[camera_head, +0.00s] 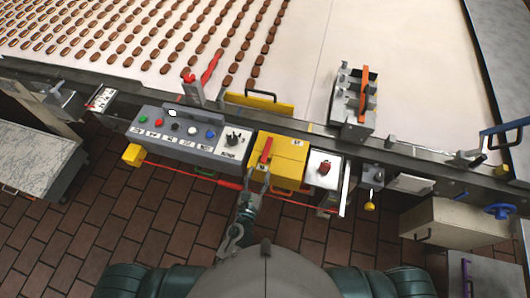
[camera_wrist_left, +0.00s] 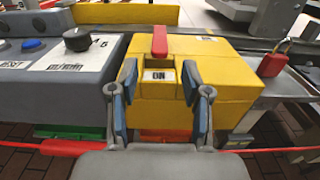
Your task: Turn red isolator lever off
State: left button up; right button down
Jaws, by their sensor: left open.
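The red isolator lever (camera_head: 267,149) is on top of a yellow box (camera_head: 290,150) on the front of the machine. In the left wrist view the lever (camera_wrist_left: 159,42) points away from me, above a plate reading "ON" (camera_wrist_left: 158,76) on the yellow box (camera_wrist_left: 225,75). My left gripper (camera_head: 258,180) is at the near side of the box. It also shows in the left wrist view (camera_wrist_left: 159,88), with its blue-padded fingers spread and nothing between them. The lever is beyond the fingertips, apart from them. My right gripper is in neither view.
A grey control panel (camera_head: 175,137) with buttons and a black knob (camera_head: 232,138) is left of the box. A red cord (camera_head: 190,176) runs below. A conveyor (camera_head: 330,30) with rows of brown biscuits lies behind.

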aim_at(265, 155)
pick_arm(q)
jog(key=p+x, duration=0.1)
jog(key=x, duration=0.7)
jog(key=shift+w+d+f, duration=0.1)
jog(key=shift+w, duration=0.05)
grip_shut()
